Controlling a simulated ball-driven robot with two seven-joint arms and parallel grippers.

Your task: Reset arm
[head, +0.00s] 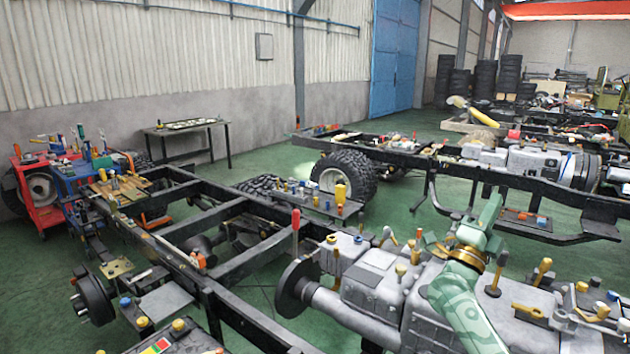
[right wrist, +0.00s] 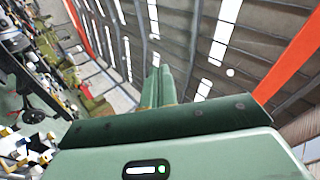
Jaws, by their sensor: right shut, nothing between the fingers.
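My right arm, light green with a brass-coloured ring, rises from the bottom right in the head view. Its right gripper (head: 491,206) is held up in front of the chassis frames. My left arm and left gripper are not in view.
A black chassis frame (head: 190,262) with a grey engine and gearbox (head: 372,278) fills the foreground close to my right arm. A second chassis (head: 560,185) stands behind. A red cart (head: 38,205) and a table (head: 185,126) are at left. Green floor (head: 275,160) shows between.

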